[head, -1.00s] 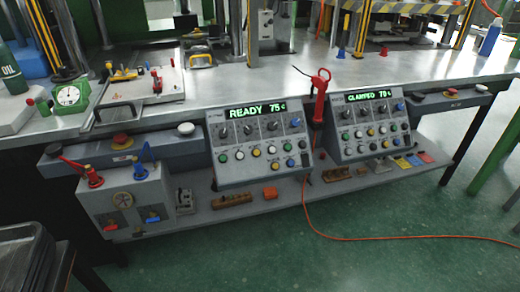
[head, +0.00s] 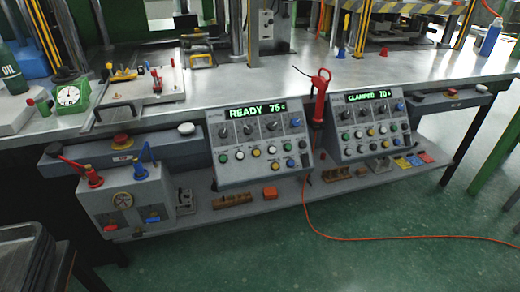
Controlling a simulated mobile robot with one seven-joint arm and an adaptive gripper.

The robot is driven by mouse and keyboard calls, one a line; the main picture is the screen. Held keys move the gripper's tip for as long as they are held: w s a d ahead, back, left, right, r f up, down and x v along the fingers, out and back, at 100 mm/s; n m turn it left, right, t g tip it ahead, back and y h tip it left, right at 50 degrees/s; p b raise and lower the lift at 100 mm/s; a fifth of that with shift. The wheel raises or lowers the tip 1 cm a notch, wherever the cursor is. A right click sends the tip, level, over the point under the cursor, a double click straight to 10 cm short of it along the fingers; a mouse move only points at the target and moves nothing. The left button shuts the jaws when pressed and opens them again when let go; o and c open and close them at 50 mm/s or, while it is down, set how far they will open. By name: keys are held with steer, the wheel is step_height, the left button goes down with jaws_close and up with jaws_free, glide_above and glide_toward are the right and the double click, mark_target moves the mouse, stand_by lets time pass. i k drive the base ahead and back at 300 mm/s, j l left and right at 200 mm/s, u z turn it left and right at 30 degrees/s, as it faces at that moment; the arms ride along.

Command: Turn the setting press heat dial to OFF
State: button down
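Two sloped control panels hang on the front of the steel bench. The left panel (head: 233,172) has a lit green display (head: 255,110) that reads READY and about 75 C. A small label at its upper left looks like SETTING but is blurred. Below the display is a row of dark dials (head: 272,126) with white pointers, then rows of coloured buttons. The dial labels and the OFF mark are too small to read. The right panel (head: 340,153) has a display that reads CLAMPED and about 70. My gripper is not in view.
A red-handled tool (head: 319,95) stands between the panels, with an orange cable (head: 400,237) running over the floor. A grey box with red and blue valve handles (head: 123,200) sits lower left. Red emergency buttons (head: 122,139) flank the panels. The green floor in front is open.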

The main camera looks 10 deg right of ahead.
mark_target(272, 126)
steer(key=i+l+z, duration=0.15)
steer(key=l, duration=0.3)
steer(key=i+l+z, duration=0.15)
steer(key=l, duration=0.25)
steer(key=i+l+z, duration=0.15)
steer(key=l, duration=0.25)
